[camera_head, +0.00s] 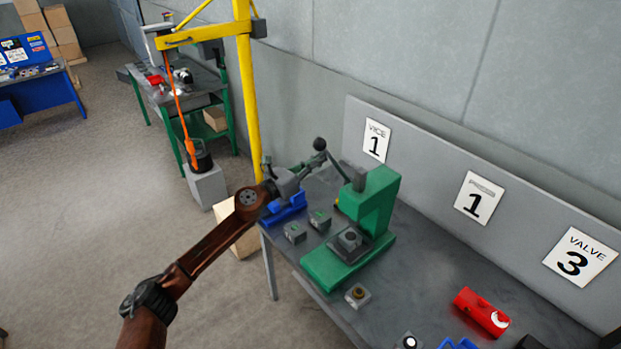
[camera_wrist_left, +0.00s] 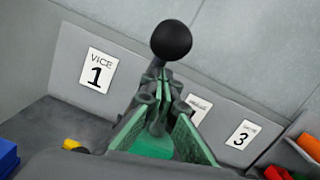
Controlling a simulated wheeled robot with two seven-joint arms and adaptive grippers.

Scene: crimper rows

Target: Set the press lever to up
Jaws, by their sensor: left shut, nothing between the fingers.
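The green press (camera_head: 372,205) stands on the grey bench. Its thin grey lever (camera_head: 338,167) slants up and to the left from the press head, ending in a black ball knob (camera_head: 320,144). The knob is large at the top centre of the left wrist view (camera_wrist_left: 171,39). My left gripper (camera_head: 314,162) is shut and empty, its tips close beside the lever just below the knob. In the left wrist view my fingers (camera_wrist_left: 157,85) lie below the knob and cover part of the lever; I cannot tell whether they touch it. My right gripper is not in view.
A blue vice (camera_head: 288,208) and two grey blocks (camera_head: 294,232) are left of the press. A button box (camera_head: 357,296) and a red cylinder (camera_head: 482,312) lie nearer the front and right. A yellow crane post (camera_head: 248,95) rises behind my arm. The sign panel (camera_head: 420,160) backs the bench.

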